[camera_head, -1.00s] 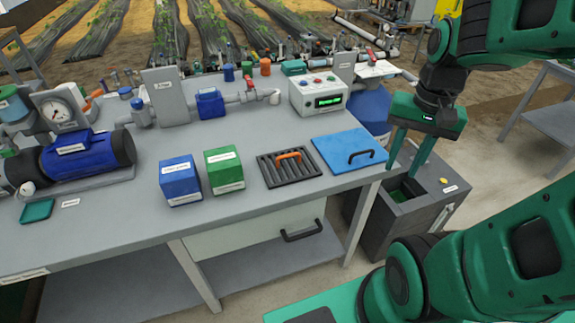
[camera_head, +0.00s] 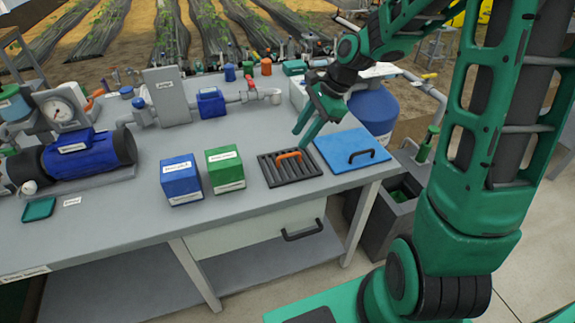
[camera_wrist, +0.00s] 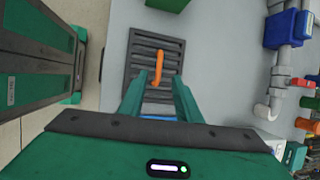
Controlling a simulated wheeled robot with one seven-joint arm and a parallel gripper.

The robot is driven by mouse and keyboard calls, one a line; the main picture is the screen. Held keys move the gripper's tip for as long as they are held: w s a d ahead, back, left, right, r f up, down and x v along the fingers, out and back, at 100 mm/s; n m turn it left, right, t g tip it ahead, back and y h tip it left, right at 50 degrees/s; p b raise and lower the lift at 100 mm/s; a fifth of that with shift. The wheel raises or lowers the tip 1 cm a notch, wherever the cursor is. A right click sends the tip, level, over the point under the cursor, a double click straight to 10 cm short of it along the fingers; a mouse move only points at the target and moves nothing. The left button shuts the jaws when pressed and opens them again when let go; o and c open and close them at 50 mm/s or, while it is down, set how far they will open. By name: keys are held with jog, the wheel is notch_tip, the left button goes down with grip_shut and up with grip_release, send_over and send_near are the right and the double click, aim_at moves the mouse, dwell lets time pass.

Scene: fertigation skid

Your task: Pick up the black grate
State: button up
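The black grate (camera_head: 274,174) lies flat on the grey bench between the green box and the blue panel. It has slats and an orange handle (camera_head: 289,154) on top. In the wrist view the grate (camera_wrist: 170,52) lies ahead of the fingers, with its orange handle (camera_wrist: 158,66) just beyond and between them. My gripper (camera_head: 304,137) is above the bench, up and to the right of the grate. Its two green fingers (camera_wrist: 156,92) are apart and hold nothing. They do not appear to touch the handle.
A blue panel (camera_head: 335,143) with a dark handle lies right of the grate. A green box (camera_head: 225,176) and a blue box (camera_head: 181,186) stand to its left. Pipes with a red valve (camera_head: 250,84) run behind. The front bench top (camera_head: 120,215) is mostly clear.

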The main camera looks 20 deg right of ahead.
aim_at(292, 154)
jog(key=shift+x, duration=3.8)
jog(key=shift+d, duration=0.1)
jog(key=shift+c, duration=0.7)
grip_shut()
